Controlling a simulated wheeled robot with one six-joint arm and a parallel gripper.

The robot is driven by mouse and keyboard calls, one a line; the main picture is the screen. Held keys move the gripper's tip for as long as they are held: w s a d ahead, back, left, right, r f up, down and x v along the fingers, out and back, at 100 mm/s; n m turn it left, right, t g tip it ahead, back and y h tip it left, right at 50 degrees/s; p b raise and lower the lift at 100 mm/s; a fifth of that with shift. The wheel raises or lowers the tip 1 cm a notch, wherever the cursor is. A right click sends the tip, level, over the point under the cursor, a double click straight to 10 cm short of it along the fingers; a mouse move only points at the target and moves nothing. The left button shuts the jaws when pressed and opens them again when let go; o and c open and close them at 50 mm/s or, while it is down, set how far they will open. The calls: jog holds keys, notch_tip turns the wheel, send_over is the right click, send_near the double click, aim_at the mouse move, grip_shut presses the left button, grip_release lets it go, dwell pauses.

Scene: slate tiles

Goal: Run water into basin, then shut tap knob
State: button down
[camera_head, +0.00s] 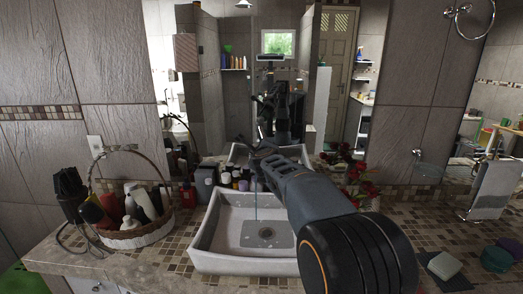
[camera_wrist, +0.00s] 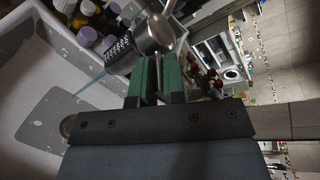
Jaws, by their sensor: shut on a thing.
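The white basin (camera_head: 203,237) stands on the counter in the head view, with a grey drain patch in its floor. Its inside also fills the left of the wrist view (camera_wrist: 25,65). A thin blue stream of water (camera_head: 257,205) falls into it; the stream also shows in the wrist view (camera_wrist: 93,82). The metal tap (camera_wrist: 120,50) has a shiny rounded knob part (camera_wrist: 155,35) beside my green-padded fingers. My gripper (camera_wrist: 163,68) is shut at the tap knob; the exact contact is partly hidden by the fingers. In the head view my arm hides most of the tap.
A wicker basket (camera_head: 140,236) of bottles stands left of the basin. Small bottles (camera_head: 226,179) stand behind it, red flowers (camera_head: 366,188) to the right. A sponge (camera_head: 444,265) and a towel stand (camera_head: 490,190) are further right. A large mirror backs the counter.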

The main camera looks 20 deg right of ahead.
jog(key=shift+r, duration=0.2)
jog(key=c, duration=1.2)
grip_release()
jog(key=shift+w+f, duration=0.1)
jog(key=shift+f, duration=0.05)
jog(key=shift+p+v, duration=1.15)
jog(key=shift+v, duration=5.8)
jog(key=shift+a, duration=0.1)
